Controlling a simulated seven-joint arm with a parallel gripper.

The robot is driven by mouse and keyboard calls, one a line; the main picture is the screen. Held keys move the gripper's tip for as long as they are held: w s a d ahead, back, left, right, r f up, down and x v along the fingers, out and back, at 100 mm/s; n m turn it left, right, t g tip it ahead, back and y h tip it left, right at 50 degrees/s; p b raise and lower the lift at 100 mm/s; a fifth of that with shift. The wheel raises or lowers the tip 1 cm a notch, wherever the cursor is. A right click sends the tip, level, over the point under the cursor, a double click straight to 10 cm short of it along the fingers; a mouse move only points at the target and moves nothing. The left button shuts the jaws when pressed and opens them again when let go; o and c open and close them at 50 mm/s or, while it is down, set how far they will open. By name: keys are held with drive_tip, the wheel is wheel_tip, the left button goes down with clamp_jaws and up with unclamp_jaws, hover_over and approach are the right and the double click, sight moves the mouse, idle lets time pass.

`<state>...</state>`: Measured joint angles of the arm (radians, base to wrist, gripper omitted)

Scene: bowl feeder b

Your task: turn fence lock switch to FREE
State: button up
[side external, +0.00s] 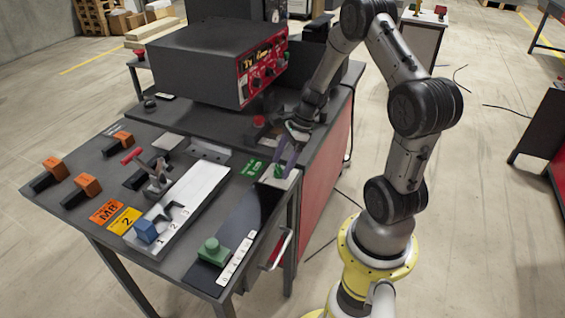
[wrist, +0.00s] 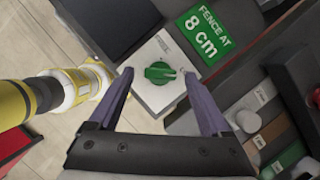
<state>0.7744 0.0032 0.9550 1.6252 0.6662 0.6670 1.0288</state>
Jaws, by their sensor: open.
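The fence lock switch is a green round knob (wrist: 160,72) on a small pale box (wrist: 147,95) at the bench edge. A white mark on the knob points right in the wrist view; the small print above it is too small to read. In the side view the knob (side external: 279,172) shows just below my fingers. My gripper (wrist: 156,76) is open, its two purple fingers on either side of the knob in the wrist view. I cannot tell whether they touch it or hover above it. In the side view my gripper (side external: 285,162) points down over the box.
A green "FENCE AT 8 cm" sign (wrist: 207,35) lies beside the box. A red button (side external: 259,121) and a large grey control unit (side external: 200,65) stand behind.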

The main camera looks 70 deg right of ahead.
clamp_jaws()
idle(0.5)
drive_tip(key=shift+n, duration=0.3)
drive_tip(key=n, duration=0.1)
drive_tip(key=n+g, duration=0.1)
drive_tip(key=n, duration=0.1)
drive_tip(key=n+y, duration=0.1)
drive_tip(key=shift+w+d+g, duration=0.15)
drive_tip(key=shift+w+g, duration=0.1)
drive_tip(key=shift+g, duration=0.15)
drive_tip(key=n, duration=0.2)
drive_tip(key=n+g, duration=0.1)
drive_tip(key=n, duration=0.2)
drive_tip(key=shift+w+g, duration=0.2)
drive_tip(key=shift+g, duration=0.1)
drive_tip(key=n, duration=0.2)
drive_tip(key=n+g, duration=0.1)
drive_tip(key=n, duration=0.1)
drive_tip(key=shift+w+g, duration=0.2)
drive_tip(key=shift+g, duration=0.1)
drive_tip(key=shift+w+n+g+h, duration=0.1)
drive_tip(key=shift+n+g+h, duration=0.45)
drive_tip(key=shift+n, duration=1.55)
drive_tip(key=shift+g, duration=0.25)
